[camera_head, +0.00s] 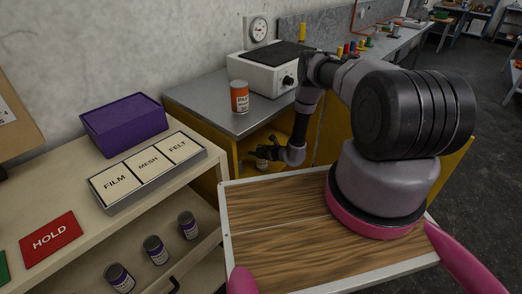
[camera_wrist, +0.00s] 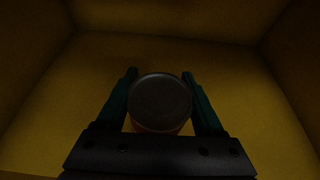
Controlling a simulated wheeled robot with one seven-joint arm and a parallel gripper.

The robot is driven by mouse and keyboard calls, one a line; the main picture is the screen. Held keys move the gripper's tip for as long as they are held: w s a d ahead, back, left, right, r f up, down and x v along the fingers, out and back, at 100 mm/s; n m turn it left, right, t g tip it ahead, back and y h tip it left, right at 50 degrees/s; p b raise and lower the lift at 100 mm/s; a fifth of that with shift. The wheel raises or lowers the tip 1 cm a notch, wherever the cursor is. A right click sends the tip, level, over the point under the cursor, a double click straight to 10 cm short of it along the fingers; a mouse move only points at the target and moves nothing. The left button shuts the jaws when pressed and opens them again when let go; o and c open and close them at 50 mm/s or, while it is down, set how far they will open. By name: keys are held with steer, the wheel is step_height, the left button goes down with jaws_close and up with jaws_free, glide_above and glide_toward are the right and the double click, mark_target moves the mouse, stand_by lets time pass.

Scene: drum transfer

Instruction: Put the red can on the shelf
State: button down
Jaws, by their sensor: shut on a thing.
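My gripper (camera_head: 268,152) reaches into the yellow compartment under the grey counter. It is shut on a can (camera_head: 262,163), one finger on each side. In the wrist view the can shows a dark round lid (camera_wrist: 160,98) and a strip of reddish-orange body below it. It looks upright; whether its base touches the compartment floor I cannot tell. The shelf, a yellow-walled compartment (camera_wrist: 225,105), surrounds it in the wrist view. Another orange-red can (camera_head: 239,97) with a white label stands upright on the grey counter (camera_head: 205,98).
A white hotplate-like device (camera_head: 268,72) stands on the counter behind the can. On the left, a beige shelf unit holds a purple box (camera_head: 124,124), a labelled tray (camera_head: 150,172) and dark cans (camera_head: 155,250) below. A wooden-topped surface (camera_head: 275,225) lies in front.

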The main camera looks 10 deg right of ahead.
steer(key=shift+f, duration=0.4)
steer(key=shift+f, duration=0.15)
jaws_free()
steer(key=v, duration=1.2)
steer(key=shift+s+d, duration=0.1)
